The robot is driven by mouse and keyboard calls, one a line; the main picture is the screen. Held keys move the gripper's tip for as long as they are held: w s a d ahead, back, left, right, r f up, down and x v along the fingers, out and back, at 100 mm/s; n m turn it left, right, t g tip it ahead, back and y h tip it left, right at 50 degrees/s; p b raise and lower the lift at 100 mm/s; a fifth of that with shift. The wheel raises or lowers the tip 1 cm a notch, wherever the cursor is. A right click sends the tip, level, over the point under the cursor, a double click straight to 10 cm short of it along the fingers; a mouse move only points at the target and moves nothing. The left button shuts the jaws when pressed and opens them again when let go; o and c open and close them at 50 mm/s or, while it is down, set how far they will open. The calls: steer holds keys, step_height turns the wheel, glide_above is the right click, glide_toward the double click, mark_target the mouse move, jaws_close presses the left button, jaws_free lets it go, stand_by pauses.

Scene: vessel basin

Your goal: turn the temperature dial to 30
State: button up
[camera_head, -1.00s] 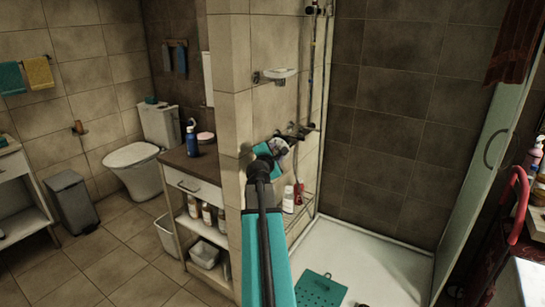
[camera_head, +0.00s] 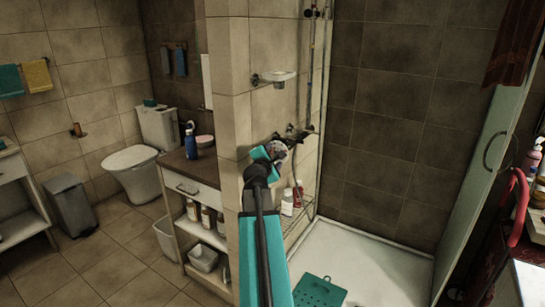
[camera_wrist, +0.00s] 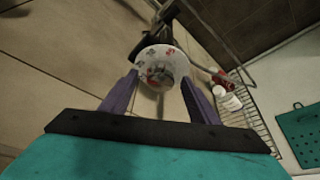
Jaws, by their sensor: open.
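The temperature dial (camera_wrist: 161,66) is a round white disc with small red and dark markings on the shower mixer. The wrist view shows it straight ahead of my gripper (camera_wrist: 159,78). My gripper's two purple fingers are apart, one on each side of the dial's lower part in the picture; I cannot tell whether they touch it. The markings are too small to read. In the head view the dial (camera_head: 277,148) shows just beyond my teal gripper body (camera_head: 262,157), which hides part of the mixer.
A wire shelf (camera_head: 298,229) with bottles hangs below the mixer. A soap dish (camera_head: 276,78) is on the wall above. A white shower tray (camera_head: 385,265) with a teal mat (camera_head: 320,291) lies below right. A cabinet (camera_head: 196,190) stands left of the partition wall.

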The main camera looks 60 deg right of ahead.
steer(key=b+v, duration=0.2)
steer(key=v, duration=0.5)
steer(key=shift+s+a+b, duration=0.1)
steer(key=shift+b, duration=0.5)
steer(key=b+v, duration=0.2)
steer(key=b, duration=0.6)
steer(key=shift+a, duration=0.25)
steer(key=shift+b+v, duration=1.15)
steer(key=shift+v, duration=0.3)
steer(key=shift+r, duration=0.15)
